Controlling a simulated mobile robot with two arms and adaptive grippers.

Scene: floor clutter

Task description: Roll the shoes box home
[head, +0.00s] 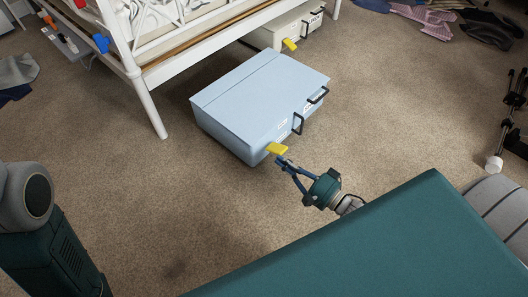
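A light blue lidded box (255,95) sits on the carpet in front of the bed. It has black handles, small white labels too small to read, and a yellow tab (277,148) at its near corner. A whitish box (285,30) with a black handle and a yellow tab (290,44) stands partly under the bed. I cannot read which is the shoes box. My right gripper (282,161) is at the blue box's yellow tab; whether its fingers grip the tab is unclear. My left gripper is out of view; only part of that arm shows at lower left.
The white bed frame (150,100) has a leg on the carpet left of the blue box. Clothes (435,20) lie at the upper right, and a black stand (508,120) is at the right edge. Grey cloth (15,75) lies at left. Carpet between is clear.

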